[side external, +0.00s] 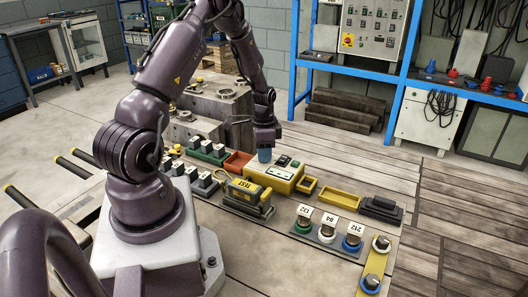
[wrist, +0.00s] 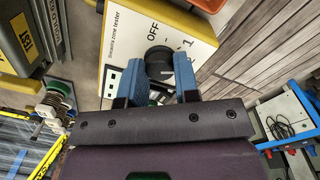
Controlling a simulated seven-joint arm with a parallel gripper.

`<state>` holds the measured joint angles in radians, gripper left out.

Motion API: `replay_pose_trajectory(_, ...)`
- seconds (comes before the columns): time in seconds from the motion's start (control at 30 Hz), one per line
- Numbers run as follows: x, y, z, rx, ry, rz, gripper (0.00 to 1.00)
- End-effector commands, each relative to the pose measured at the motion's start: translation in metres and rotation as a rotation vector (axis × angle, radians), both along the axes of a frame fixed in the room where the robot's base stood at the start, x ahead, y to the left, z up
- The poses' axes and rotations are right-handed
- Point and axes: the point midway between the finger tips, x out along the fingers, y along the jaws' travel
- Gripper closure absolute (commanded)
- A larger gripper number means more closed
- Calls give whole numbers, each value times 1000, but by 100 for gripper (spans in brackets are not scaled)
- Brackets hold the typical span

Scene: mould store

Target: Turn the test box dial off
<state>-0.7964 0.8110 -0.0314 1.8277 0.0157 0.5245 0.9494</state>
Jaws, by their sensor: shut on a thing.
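The yellow test box (side external: 262,176) stands on the wooden bench below my gripper (side external: 265,153) in the side view. In the wrist view its white top (wrist: 122,48) reads "zone tester", with "OFF" and "1" printed beside a black round dial (wrist: 157,55). My gripper's blue fingers (wrist: 160,68) are shut on the dial, one on each side. The fingers hide part of the dial, and I cannot tell which mark its pointer faces. In the side view the dial is hidden behind the fingers.
An orange-red tray (side external: 237,162) and a yellow tray (side external: 340,198) are close by. Tagged plugs (side external: 327,228) stand in front. The planked surface to the right (side external: 450,220) is mostly clear.

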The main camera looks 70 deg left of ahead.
Motion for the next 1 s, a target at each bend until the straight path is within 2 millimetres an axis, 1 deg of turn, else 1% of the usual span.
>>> replay_pose_trajectory(0.27,0,0,1,1,0,217,94)
replay_pose_trajectory(1.0,0,-1,1,1,0,919,94)
